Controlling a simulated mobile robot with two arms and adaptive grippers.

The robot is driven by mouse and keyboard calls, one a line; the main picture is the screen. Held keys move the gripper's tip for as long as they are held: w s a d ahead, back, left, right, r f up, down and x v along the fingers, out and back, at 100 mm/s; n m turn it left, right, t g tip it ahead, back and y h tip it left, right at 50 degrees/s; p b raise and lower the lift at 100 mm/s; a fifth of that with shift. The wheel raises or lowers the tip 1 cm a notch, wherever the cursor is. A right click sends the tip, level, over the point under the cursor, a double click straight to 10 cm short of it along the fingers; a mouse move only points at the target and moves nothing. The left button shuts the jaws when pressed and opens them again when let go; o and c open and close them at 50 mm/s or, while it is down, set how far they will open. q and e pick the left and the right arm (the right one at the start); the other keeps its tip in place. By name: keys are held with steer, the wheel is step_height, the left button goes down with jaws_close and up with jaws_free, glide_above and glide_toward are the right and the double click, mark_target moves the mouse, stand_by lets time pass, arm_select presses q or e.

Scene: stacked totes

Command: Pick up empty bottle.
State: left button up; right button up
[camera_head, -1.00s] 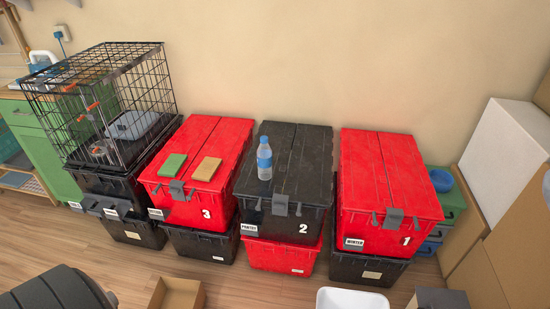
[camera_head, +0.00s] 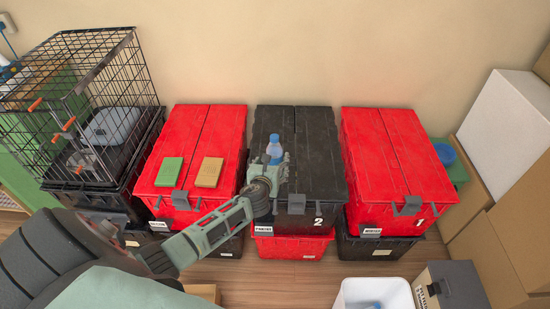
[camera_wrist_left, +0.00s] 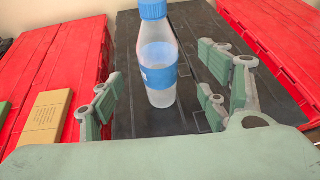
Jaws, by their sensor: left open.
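The bottle (camera_head: 274,147) is clear with a blue cap and blue label. It stands upright on the black tote lid (camera_head: 318,160) marked 2. In the left wrist view the bottle (camera_wrist_left: 158,60) stands just beyond my open fingers, roughly between them. My left gripper (camera_head: 272,172) is in front of the bottle and hides its lower part in the head view. In the left wrist view the fingers of the left gripper (camera_wrist_left: 160,105) are spread, with nothing held. My right gripper is not in view.
Red totes stand on both sides, one marked 1 (camera_head: 385,150). The left red tote (camera_head: 205,130) bears a green block (camera_head: 169,171) and a tan block (camera_head: 209,172). A wire cage (camera_head: 130,90) stands far left. A white bin (camera_head: 350,297) is on the floor in front.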

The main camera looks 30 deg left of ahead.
mark_target(273, 157)
arm_select(q)
steer(key=shift+w+a+f+m, duration=0.15)
steer(key=shift+w+a, duration=0.15)
steer(key=shift+w, duration=0.2)
steer(key=shift+w+a+f+m, duration=0.15)
steer(key=shift+w+a, duration=0.15)
steer(key=shift+w, duration=0.15)
steer(key=shift+b+x, duration=0.5)
steer(key=shift+x, duration=0.4)
steer(key=b+x, duration=0.1)
steer(key=x, duration=0.2)
steer(key=shift+w+f, duration=0.1)
steer(key=shift+f, duration=0.05)
steer(key=shift+w+a+f+b, duration=0.15)
steer(key=shift+w+b, duration=0.15)
steer(key=shift+w, duration=0.05)
steer(key=shift+c, duration=0.6)
steer(key=c, duration=0.9)
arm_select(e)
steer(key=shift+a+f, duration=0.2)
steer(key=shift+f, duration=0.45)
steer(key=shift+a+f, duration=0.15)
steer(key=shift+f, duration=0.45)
